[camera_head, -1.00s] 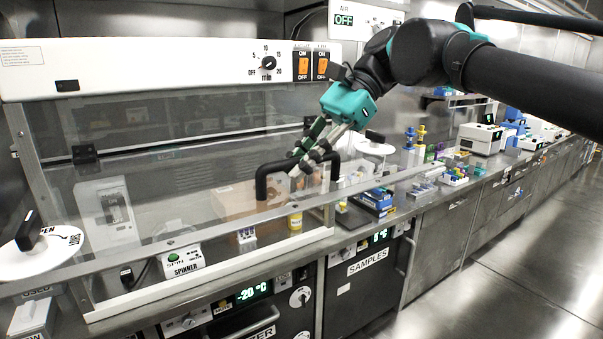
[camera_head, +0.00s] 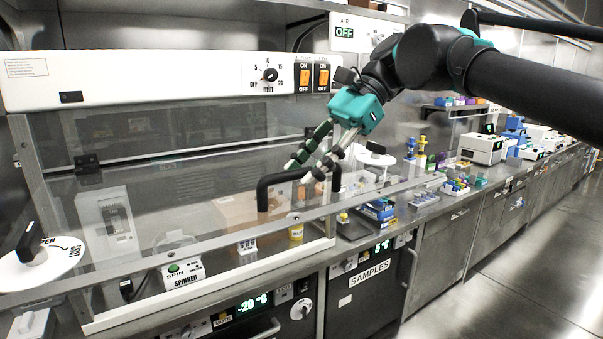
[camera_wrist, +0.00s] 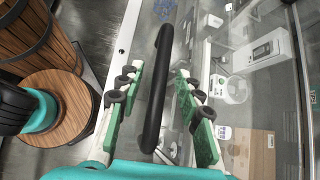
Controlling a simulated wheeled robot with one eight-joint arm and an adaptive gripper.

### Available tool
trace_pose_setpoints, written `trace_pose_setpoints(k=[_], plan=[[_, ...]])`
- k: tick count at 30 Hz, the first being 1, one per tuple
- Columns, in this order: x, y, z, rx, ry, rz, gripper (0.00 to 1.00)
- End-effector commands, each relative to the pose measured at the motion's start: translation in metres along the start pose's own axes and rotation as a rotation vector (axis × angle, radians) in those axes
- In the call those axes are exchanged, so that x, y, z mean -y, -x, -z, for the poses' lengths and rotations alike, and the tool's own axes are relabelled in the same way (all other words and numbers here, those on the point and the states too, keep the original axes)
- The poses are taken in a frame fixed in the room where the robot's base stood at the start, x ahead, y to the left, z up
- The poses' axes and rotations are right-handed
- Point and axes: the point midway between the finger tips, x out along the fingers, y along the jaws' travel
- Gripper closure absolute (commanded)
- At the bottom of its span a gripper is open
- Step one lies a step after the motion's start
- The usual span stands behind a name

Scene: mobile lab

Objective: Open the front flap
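The front flap (camera_head: 150,180) is a clear panel in a metal frame on the bench enclosure, and it looks closed. Its black bar handle (camera_head: 263,192) sticks out near the right end; it also shows in the wrist view (camera_wrist: 156,90), running lengthwise. My gripper (camera_head: 302,172) is at the handle with its fingers apart. In the wrist view my gripper (camera_wrist: 158,95) has one finger on each side of the handle, with a gap on both sides. I cannot tell how deep the handle sits between the fingers.
A control panel with a timer knob (camera_head: 270,75) and orange switches is above the flap. A white disc (camera_head: 40,262) with a black knob is at left. Behind the glass are a spinner (camera_head: 184,270) and a cardboard box (camera_wrist: 250,152). Tube racks (camera_head: 378,210) stand to the right.

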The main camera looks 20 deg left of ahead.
Motion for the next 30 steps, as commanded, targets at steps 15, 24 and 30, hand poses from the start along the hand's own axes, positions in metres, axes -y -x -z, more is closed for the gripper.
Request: trace_pose_setpoints(k=[15,24,30], plan=[[0.001,0.093,0.000,0.000,-0.002,0.002,0.64],[0.000,0.103,0.000,0.000,0.000,0.000,0.64],[0.000,0.102,0.000,0.000,0.000,0.000,0.64]])
